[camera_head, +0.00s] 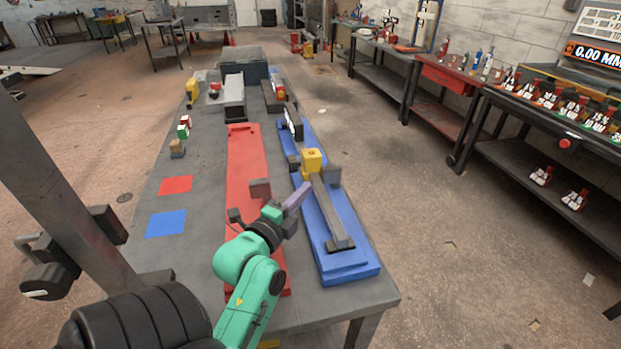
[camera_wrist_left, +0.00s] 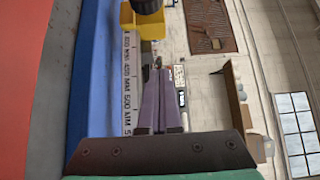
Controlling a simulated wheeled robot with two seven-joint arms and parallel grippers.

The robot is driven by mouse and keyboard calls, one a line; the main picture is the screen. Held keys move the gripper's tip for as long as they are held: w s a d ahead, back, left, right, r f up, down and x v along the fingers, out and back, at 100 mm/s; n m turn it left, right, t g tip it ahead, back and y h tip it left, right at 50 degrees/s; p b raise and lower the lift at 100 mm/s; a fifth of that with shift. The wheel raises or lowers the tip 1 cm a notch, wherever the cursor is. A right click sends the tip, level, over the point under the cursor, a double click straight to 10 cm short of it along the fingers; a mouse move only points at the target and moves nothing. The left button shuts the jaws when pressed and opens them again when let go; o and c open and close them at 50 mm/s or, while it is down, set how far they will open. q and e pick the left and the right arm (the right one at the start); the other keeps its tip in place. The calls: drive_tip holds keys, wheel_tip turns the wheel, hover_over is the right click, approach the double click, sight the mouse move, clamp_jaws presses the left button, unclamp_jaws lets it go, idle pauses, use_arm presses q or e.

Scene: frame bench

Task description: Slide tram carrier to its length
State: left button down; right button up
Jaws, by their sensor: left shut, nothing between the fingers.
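A long blue base (camera_head: 345,245) lies along the right side of the bench and carries a grey bar. A yellow carrier block (camera_head: 312,160), likely the tram carrier, sits on it around the middle. In the left wrist view the yellow block (camera_wrist_left: 150,27) shows at the top with a dark knob above it, beside a white millimetre scale (camera_wrist_left: 126,85). My left gripper (camera_head: 298,197), with purple fingers, is shut and empty, just in front of the yellow block. Its fingertips (camera_wrist_left: 164,75) point toward the block; whether they touch it is unclear. My right gripper is out of view.
A red base (camera_head: 245,165) lies left of the blue one. Red (camera_head: 175,185) and blue (camera_head: 166,224) squares mark the bench's left side, with small coloured blocks (camera_head: 183,130) beyond. A display reading 0.00 MM (camera_head: 597,53) stands at far right. The bench is clear near its front right corner.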

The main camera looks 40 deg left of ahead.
use_arm(q)
drive_tip(key=p, duration=0.2)
approach(320, 162)
drive_tip(key=w, duration=0.1)
drive_tip(key=w+d, duration=0.2)
drive_tip(key=shift+w+r, duration=0.1)
drive_tip(key=shift+r, duration=0.15)
drive_tip(key=w+a, duration=0.2)
drive_tip(key=a, duration=0.1)
drive_tip(key=shift+a+f+p, duration=0.15)
drive_tip(key=shift+f+p, duration=0.1)
drive_tip(key=shift+p, duration=0.05)
drive_tip(key=shift+w, duration=0.1)
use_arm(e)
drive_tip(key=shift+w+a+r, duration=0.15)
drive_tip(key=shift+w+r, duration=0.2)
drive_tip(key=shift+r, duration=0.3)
